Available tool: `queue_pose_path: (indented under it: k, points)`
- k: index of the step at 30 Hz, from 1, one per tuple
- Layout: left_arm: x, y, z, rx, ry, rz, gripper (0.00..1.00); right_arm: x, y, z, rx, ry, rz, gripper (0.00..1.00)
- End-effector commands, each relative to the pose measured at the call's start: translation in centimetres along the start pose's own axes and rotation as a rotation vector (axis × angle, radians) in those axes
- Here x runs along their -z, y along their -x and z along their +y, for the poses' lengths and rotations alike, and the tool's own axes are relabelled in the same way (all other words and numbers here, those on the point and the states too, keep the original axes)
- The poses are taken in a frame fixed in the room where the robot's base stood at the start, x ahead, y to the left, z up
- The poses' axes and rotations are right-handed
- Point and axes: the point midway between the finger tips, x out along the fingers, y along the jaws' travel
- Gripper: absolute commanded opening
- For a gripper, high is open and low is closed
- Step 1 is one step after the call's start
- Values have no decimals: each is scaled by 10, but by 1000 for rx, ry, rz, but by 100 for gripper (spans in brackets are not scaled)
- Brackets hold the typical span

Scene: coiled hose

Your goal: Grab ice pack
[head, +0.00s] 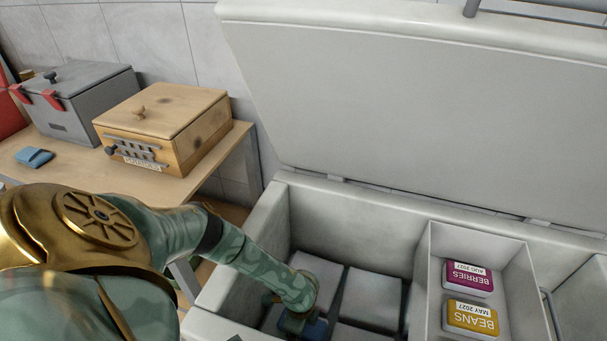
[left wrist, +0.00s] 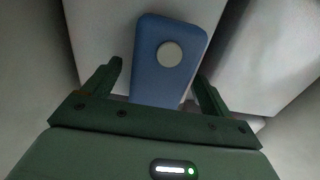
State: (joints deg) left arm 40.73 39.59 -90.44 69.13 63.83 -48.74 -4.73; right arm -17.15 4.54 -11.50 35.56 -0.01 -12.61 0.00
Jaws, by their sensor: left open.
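The ice pack is a blue rounded block with a pale round cap; it fills the middle of the left wrist view (left wrist: 155,60). In the head view only a blue bit of it (head: 317,329) shows low in the open chest freezer, partly hidden by my left arm. My left gripper (left wrist: 158,75) is open, with one finger on each side of the pack's near part. I cannot tell whether the fingers touch it. In the head view my left gripper (head: 297,322) is down inside the freezer. My right gripper is not in view.
The freezer (head: 262,222) has its lid (head: 420,100) raised; pale blocks (head: 368,298) cover its floor. A basket (head: 428,262) to the right holds berries (head: 467,279) and beans (head: 470,317) packs. A table at left carries a wooden box (head: 170,125), a grey box (head: 75,95) and a small blue item (head: 34,157).

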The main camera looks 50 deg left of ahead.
Motion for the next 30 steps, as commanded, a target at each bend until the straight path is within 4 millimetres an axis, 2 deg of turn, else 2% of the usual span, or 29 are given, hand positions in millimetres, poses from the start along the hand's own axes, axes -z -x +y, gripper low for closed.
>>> queue_pose_path:
  k: [1, 2, 6, 7, 8, 14, 17, 24, 30]
  points:
    - [0, 1, 0, 0, 0, 0, 85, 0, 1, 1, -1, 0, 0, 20]
    - [0, 1, 0, 0, 0, 0, 79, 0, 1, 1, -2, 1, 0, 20]
    - [0, 1, 0, 0, 0, 0, 40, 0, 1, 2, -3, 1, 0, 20]
    - [0, 1, 0, 0, 0, 1, 32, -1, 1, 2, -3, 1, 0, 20]
    - [0, 1, 0, 0, 0, 1, 28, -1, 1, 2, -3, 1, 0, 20]
    - [0, 2, 0, 0, 0, 1, 28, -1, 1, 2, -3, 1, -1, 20]
    - [1, 9, 0, 2, 0, 3, 28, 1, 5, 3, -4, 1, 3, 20]
    - [1, 62, -2, 7, 0, 5, 28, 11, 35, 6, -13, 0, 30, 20]
    - [1, 100, -2, 5, 0, 4, 28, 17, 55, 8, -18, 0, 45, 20]
